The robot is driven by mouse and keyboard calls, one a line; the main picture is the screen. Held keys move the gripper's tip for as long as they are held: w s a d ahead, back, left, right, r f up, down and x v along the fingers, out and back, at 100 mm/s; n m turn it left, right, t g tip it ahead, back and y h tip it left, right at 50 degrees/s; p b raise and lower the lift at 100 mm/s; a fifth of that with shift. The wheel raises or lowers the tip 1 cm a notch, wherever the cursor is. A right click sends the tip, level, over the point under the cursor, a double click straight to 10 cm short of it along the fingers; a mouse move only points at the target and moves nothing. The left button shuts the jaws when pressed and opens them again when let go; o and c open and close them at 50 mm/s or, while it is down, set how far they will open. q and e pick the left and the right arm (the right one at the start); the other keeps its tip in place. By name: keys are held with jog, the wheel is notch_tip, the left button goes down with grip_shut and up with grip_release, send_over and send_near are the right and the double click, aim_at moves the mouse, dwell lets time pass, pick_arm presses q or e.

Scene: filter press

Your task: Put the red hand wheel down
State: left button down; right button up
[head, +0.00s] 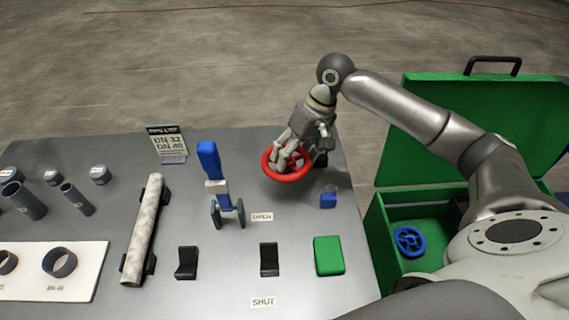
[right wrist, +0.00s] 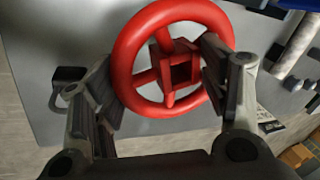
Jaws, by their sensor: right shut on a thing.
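The red hand wheel (head: 287,179) is at the far right part of the grey table, a spoked ring with a square-holed hub. My right gripper (head: 289,158) reaches down to it from above and is shut on it. In the right wrist view the wheel (right wrist: 172,109) lies between the two fingers of the gripper (right wrist: 165,85), and the fingers overlap its ring. I cannot tell whether the wheel touches the table top or hangs just above it. My left gripper is not in view.
A green case (head: 376,225) with a blue wheel (head: 408,241) stands at right.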

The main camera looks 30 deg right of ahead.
jog(key=w+f, duration=0.1)
jog(key=f, duration=0.1)
jog(key=w+f, duration=0.2)
jog(key=shift+w+a+f, duration=0.2)
jog(key=shift+w+f, duration=0.05)
jog(key=shift+w, duration=0.05)
jog(key=shift+w+f+p, duration=0.1)
jog(key=shift+f+p, duration=0.4)
jog(key=shift+f, duration=1.2)
jog(key=o, duration=1.3)
jog(key=shift+f, duration=0.1)
jog(key=shift+c, duration=0.2)
jog(key=v, duration=1.2)
jog(key=shift+b, duration=0.45)
